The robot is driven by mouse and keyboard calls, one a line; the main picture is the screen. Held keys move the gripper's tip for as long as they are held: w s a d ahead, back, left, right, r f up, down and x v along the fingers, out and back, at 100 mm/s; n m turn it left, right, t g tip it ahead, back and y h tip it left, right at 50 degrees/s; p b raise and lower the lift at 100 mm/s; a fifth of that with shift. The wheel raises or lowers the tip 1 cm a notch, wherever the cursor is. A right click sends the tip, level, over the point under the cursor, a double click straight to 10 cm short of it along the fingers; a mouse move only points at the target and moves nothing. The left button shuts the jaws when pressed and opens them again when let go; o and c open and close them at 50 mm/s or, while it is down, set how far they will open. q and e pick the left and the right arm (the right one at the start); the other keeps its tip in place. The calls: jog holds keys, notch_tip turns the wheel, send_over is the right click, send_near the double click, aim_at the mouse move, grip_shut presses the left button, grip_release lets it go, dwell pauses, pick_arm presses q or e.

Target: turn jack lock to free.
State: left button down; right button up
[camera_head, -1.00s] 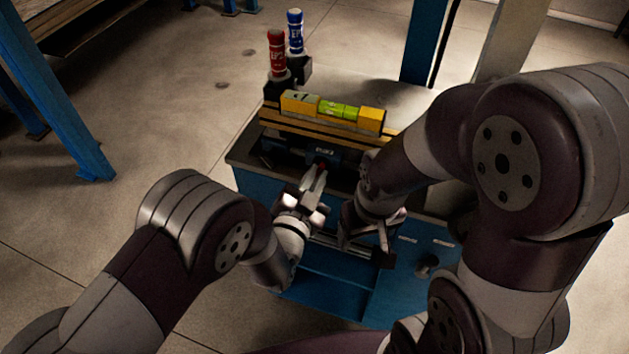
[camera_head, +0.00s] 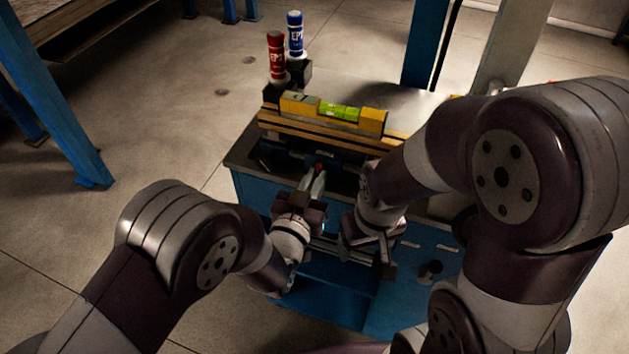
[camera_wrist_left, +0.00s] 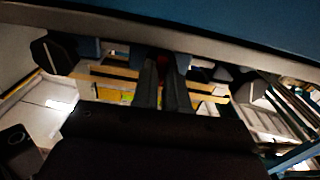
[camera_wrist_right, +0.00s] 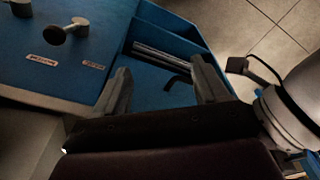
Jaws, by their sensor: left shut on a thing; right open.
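A small red part, apparently the jack lock (camera_head: 320,167), shows at the front of the dark fixture under the wooden strips. My left gripper (camera_head: 317,181) is shut on it, with its fingers pointing away from me. In the left wrist view the red part (camera_wrist_left: 160,62) shows at the fingertips, mostly hidden by the fingers; its lock position cannot be read. My right gripper (camera_head: 372,245) is open and empty, to the right of the left one. In the right wrist view its fingers (camera_wrist_right: 162,75) stand apart above the blue cabinet.
A yellow spirit level (camera_head: 372,119) lies on the wooden strips. A red bottle (camera_head: 276,55) and a blue bottle (camera_head: 295,35) stand behind. The blue cabinet (camera_head: 330,290) has an open compartment with metal rods (camera_wrist_right: 165,58) and a black knob (camera_wrist_right: 62,33).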

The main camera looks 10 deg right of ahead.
pick_arm(q)
jog(key=c, duration=1.4)
grip_release()
jog(key=shift+c, duration=0.2)
jog(key=v, duration=1.2)
jog(key=shift+s+a, duration=0.15)
jog(key=shift+s, duration=0.05)
